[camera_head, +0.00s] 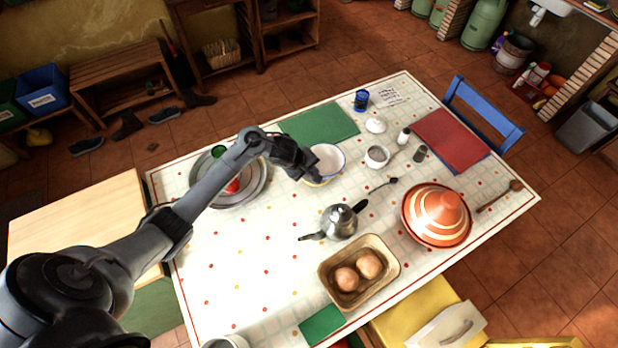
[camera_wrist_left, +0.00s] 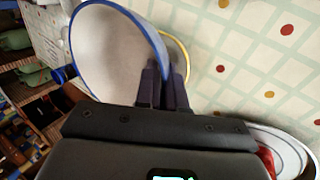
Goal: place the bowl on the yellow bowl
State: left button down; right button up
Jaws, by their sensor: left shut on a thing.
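A white bowl with a blue rim (camera_head: 328,158) is at the fingertips of my left gripper (camera_head: 314,174). In the left wrist view the bowl (camera_wrist_left: 108,48) is tilted, and the fingers (camera_wrist_left: 163,82) are shut on its wall. The yellow bowl shows only as a yellow rim (camera_wrist_left: 186,56) behind the held bowl, over the tablecloth. In the head view a sliver of yellow (camera_head: 318,184) shows just below the white bowl. The held bowl hides most of it, and I cannot tell whether the two touch.
A metal teapot (camera_head: 340,221) stands to the front, and a white cup (camera_head: 377,156) to the right. A large plate (camera_head: 257,190) lies left, under my arm. An orange tagine (camera_head: 437,214) and a bread basket (camera_head: 380,285) are farther off.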

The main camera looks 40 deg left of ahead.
pick_arm(q)
jog(key=shift+w+a+f, duration=0.2)
jog(key=shift+a+f, duration=0.2)
jog(key=shift+a, duration=0.25)
notch_tip(320, 180, down, 4)
jog(key=shift+r+b, duration=0.1)
jog(key=shift+b, duration=0.9)
jog(key=shift+f, duration=0.5)
jog(key=c, duration=1.2)
grip_release()
jog(key=shift+f, duration=0.1)
jog(key=shift+c, duration=0.2)
